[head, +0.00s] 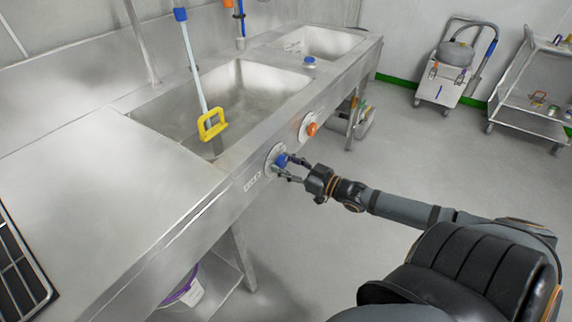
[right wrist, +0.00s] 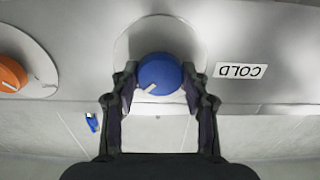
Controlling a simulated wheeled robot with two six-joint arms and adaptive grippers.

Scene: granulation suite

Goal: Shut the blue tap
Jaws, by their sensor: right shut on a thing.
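The blue tap (head: 281,160) is a round knob on a pale disc on the front panel of the steel sink unit. In the right wrist view the blue tap (right wrist: 160,74) has a pale pointer mark aimed down and to the left. My right gripper (head: 287,168) reaches it from the right. In the right wrist view its fingers (right wrist: 160,88) are on both sides of the knob, shut on it. A COLD label (right wrist: 240,71) is beside the disc, upside down in this view. My left gripper is not in view.
An orange tap (head: 311,129) is on the same panel, farther along. A purple-rimmed bucket (head: 184,292) stands under the unit. The floor to the right is clear up to the trolleys.

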